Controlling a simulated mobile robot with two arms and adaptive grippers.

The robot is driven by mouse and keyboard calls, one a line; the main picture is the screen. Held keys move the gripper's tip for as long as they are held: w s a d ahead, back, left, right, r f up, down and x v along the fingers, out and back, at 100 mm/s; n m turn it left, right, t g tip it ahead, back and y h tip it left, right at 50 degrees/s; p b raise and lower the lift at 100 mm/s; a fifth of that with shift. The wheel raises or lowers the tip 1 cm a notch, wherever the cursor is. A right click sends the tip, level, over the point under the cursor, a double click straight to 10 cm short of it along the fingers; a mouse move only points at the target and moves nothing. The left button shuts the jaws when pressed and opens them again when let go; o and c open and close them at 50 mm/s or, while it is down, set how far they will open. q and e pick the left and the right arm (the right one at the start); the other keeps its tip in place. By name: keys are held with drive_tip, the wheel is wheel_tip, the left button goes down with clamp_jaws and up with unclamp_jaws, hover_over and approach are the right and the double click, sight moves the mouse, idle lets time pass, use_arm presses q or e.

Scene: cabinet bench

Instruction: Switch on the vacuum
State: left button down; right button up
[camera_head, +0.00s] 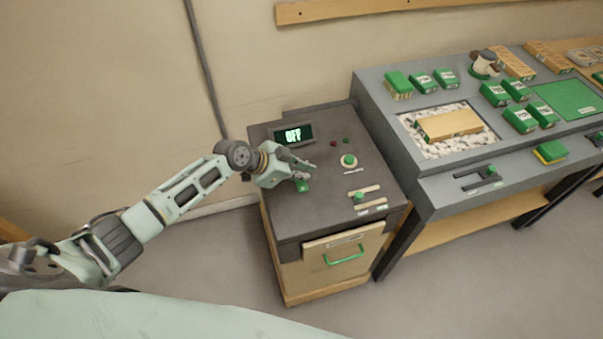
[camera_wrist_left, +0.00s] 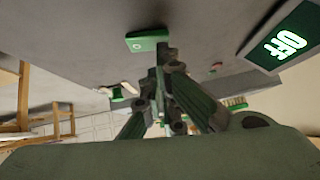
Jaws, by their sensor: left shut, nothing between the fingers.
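The vacuum control cabinet has a dark top (camera_head: 300,220). Its display (camera_head: 293,134) reads OFF, and it also shows in the left wrist view (camera_wrist_left: 285,45). My left gripper (camera_head: 303,175) is low over the left part of this top, with its fingers shut and empty. A small green control (camera_head: 302,186) is right by the fingertips; in the left wrist view a green block (camera_wrist_left: 147,40) is just beyond the tips (camera_wrist_left: 162,50). I cannot tell whether they touch. My right gripper is not in view.
The top also has a green round knob (camera_head: 349,160), a green slider (camera_head: 359,197), a red lamp (camera_head: 333,143) and a green lamp (camera_head: 346,140). A drawer with a green handle (camera_head: 344,257) is below. A grey bench (camera_head: 390,118) with several green boxes adjoins on the right.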

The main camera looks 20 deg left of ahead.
use_arm(q)
drive_tip(key=b, duration=0.1)
drive_tip(key=f+b, duration=0.1)
drive_tip(key=shift+w+a+f+g+b, duration=0.2)
drive_tip(key=shift+w+g+b, duration=0.1)
drive_tip(key=shift+b, duration=0.05)
drive_tip(key=shift+r+p, duration=0.3)
drive_tip(key=shift+r, duration=0.05)
drive_tip(key=shift+s, duration=0.1)
